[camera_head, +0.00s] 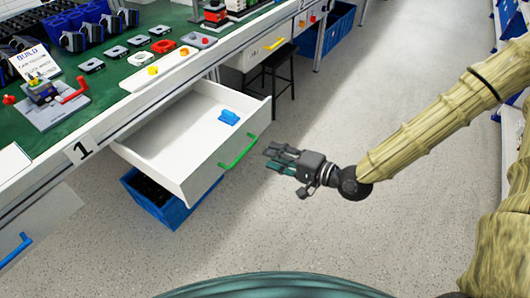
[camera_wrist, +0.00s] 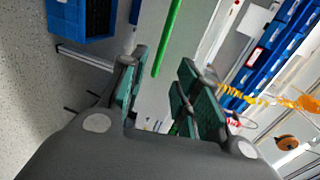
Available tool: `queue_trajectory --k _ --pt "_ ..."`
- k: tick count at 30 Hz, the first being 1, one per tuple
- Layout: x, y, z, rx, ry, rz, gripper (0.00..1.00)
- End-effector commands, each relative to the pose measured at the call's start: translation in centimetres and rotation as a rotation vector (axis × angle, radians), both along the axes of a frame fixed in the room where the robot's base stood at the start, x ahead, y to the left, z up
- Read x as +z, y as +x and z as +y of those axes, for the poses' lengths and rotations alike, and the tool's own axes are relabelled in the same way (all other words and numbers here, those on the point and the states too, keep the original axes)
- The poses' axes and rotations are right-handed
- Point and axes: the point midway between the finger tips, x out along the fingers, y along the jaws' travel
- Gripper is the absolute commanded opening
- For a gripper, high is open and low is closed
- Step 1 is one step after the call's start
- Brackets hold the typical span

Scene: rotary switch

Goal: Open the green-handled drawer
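The white drawer (camera_head: 185,140) with the green handle (camera_head: 238,153) stands pulled well out from under the workbench. A small blue piece (camera_head: 228,117) lies inside it. My gripper (camera_head: 271,158) is just to the right of the handle, apart from it, with its fingers pointing left toward the drawer front. In the wrist view the handle (camera_wrist: 168,38) shows beyond my gripper (camera_wrist: 160,68), in line with the gap between the fingers. The fingers are open and nothing shows between them.
The green-topped workbench (camera_head: 108,90) carries several small parts. A blue bin (camera_head: 160,205) sits on the floor below the drawer. A black stool (camera_head: 282,75) and a yellow-handled drawer (camera_head: 245,58) are farther back. The floor (camera_head: 330,130) around my gripper is clear.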

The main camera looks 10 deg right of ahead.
Motion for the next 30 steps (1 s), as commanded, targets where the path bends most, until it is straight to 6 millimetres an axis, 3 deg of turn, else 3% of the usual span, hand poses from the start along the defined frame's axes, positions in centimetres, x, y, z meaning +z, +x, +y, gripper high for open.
queue_trajectory --k 7,25,30 --pt "0.4 -1.2 -1.3 -0.001 0.001 -0.001 0.32" --pt "0.4 -1.4 -1.5 0.0 0.0 0.0 0.32" --pt "-1.2 -1.9 -1.4 0.004 -0.042 0.025 0.32"
